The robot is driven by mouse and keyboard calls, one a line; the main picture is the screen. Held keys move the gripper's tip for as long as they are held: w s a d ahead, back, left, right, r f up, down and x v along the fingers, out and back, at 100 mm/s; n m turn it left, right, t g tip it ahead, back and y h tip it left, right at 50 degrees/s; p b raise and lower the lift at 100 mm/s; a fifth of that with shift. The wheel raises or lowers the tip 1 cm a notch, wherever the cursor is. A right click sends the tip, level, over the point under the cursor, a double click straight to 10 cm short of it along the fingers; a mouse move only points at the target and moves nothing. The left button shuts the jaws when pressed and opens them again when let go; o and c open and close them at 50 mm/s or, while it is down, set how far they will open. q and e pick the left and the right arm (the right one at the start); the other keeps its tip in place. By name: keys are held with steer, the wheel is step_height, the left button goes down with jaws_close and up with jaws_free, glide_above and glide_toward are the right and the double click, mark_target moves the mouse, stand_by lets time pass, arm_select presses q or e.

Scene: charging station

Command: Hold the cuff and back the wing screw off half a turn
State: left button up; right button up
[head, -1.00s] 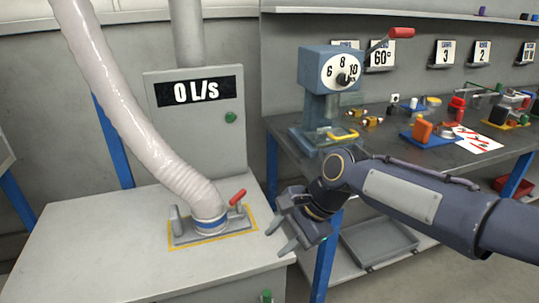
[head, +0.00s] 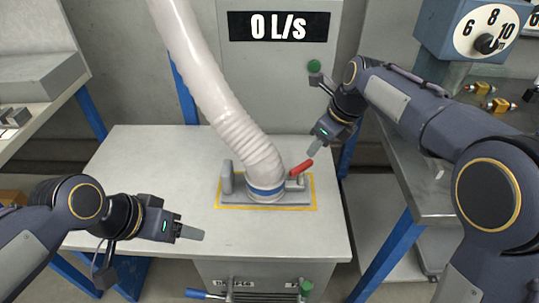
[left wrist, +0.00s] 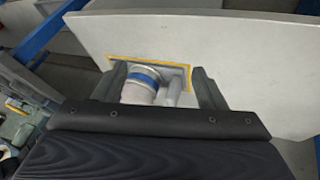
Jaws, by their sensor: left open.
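The cuff (head: 266,191) is the blue-banded end of a white ribbed hose. It sits upright on a grey plate on the bench, and also shows in the left wrist view (left wrist: 144,78). A red-handled part (head: 301,167), possibly the wing screw, is at the cuff's right. A grey upright grip (head: 226,178) stands at its left. My left gripper (head: 192,234) is open and empty, left of and nearer than the cuff, apart from it. My right gripper (head: 315,147) is just above the red handle; its jaw gap is hidden, and contact is unclear.
A yellow outline (head: 312,207) rings the plate on the white bench (head: 125,180). A grey cabinet with a "0 L/s" display (head: 278,27) stands behind. A dark table with a dial device (head: 480,35) is at right. The bench's left part is clear.

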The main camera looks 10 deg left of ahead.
arm_select(q)
steer(key=o, duration=0.7)
steer(key=w+r+m+g, duration=0.1)
steer(key=w+m, duration=0.3)
steer(key=w, duration=0.5)
steer(key=shift+d+r+m+g, duration=0.3)
steer(key=shift+d+m+g, duration=0.1)
steer(key=m+g+y, duration=0.3)
steer(key=m+y, duration=0.1)
steer(key=m, duration=0.7)
glide_above(263, 173)
step_height(263, 173, down, 8)
steer(key=shift+a+r, duration=0.1)
steer(key=shift+r, duration=0.15)
steer(key=shift+f, duration=4)
